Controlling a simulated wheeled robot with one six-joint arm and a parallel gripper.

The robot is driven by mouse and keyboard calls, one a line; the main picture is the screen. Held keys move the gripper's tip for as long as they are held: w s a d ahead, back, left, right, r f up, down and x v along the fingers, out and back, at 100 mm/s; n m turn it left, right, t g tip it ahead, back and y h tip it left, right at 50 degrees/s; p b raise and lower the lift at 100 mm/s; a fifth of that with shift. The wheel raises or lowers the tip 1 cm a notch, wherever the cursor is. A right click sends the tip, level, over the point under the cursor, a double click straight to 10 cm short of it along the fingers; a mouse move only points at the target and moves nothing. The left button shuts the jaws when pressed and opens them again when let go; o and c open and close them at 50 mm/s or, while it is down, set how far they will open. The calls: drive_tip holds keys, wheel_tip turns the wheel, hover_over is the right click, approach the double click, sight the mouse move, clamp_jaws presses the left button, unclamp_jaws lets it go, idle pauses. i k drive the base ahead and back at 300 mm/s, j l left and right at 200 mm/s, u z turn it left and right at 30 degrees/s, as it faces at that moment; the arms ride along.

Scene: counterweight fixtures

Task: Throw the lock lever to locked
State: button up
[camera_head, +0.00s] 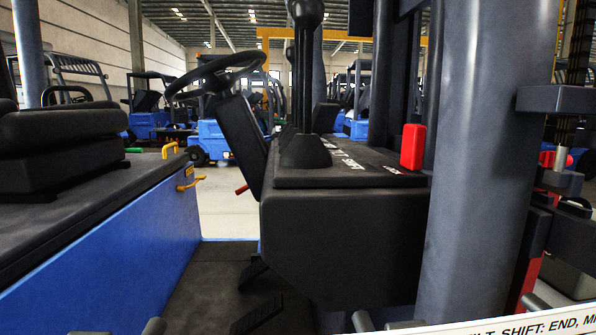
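Black-knobbed levers (306,75) rise from a rubber boot on the dark console (345,235), right of the steering wheel. A red block-shaped grip (412,147) stands at the console's right rear edge. A small red-tipped lever (242,190) sticks out left of the steering column. A yellow handle (190,183) is on the blue side panel, with another yellow loop (170,149) behind it. I cannot make out my gripper; small grey rounded ends at the bottom edge are unclear.
A thick grey mast post (490,150) blocks the right side. A white sign (540,325) with partly cut text is at bottom right. A black seat (60,140) is at left. The footwell floor (190,275) has dark pedals. Blue forklifts stand behind.

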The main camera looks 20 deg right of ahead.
sight(415, 136)
drive_tip(key=k+l+z, duration=0.1)
drive_tip(key=l, duration=0.55)
drive_tip(key=l+z, duration=0.1)
drive_tip(key=l, duration=0.55)
drive_tip(key=i+l+z, duration=0.1)
drive_tip(key=l, duration=0.4)
